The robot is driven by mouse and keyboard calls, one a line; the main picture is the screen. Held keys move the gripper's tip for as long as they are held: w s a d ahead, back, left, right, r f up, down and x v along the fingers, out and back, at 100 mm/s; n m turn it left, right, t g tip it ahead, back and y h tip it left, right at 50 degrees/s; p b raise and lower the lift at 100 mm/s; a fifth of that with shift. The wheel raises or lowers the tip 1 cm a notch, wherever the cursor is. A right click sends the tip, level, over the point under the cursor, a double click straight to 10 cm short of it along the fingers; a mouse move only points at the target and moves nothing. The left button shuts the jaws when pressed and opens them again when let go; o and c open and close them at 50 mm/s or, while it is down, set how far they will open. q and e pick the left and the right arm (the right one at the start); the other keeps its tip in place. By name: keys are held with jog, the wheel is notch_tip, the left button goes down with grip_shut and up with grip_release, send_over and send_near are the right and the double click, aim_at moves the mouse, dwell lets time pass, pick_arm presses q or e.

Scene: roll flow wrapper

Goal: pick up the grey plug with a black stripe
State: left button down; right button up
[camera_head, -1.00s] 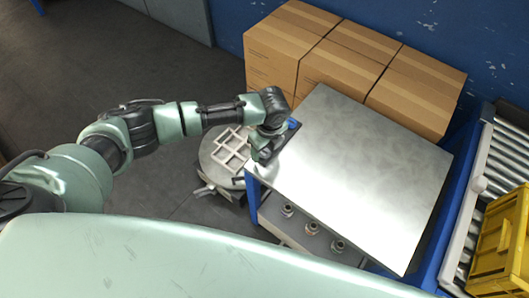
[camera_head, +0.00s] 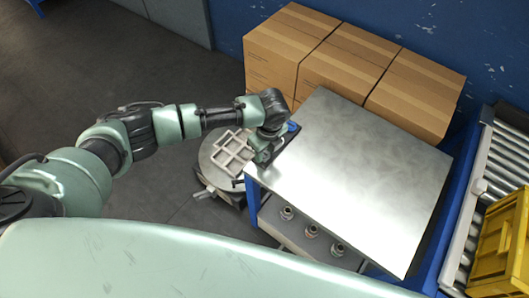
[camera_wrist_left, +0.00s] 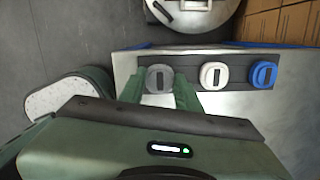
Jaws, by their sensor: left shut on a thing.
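The grey plug with a black stripe (camera_wrist_left: 160,78) is at the left end of a dark holder strip (camera_wrist_left: 237,75) in the left wrist view. My left gripper (camera_wrist_left: 160,88) is shut on it, one green finger on each side. The plug appears level with the strip; I cannot tell whether it is lifted. A white plug with a black stripe (camera_wrist_left: 213,75) and a blue plug (camera_wrist_left: 264,74) sit to its right in the strip. In the head view my left gripper (camera_head: 262,160) is at the table's left corner and hides the grey plug. My right gripper is not in view.
The metal tabletop (camera_head: 355,180) is bare beyond the strip. Cardboard boxes (camera_head: 345,60) stand behind it. A round stand with a lattice (camera_head: 232,152) is left of the table. Several metal fittings (camera_head: 312,230) are on a lower shelf. A yellow crate (camera_head: 503,240) is on a roller conveyor at right.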

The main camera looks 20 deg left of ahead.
aim_at(265, 154)
pick_arm(q)
notch_tip(265, 154, up, 19)
jog(key=shift+r, duration=0.15)
jog(key=shift+d, duration=0.1)
dwell(0.4)
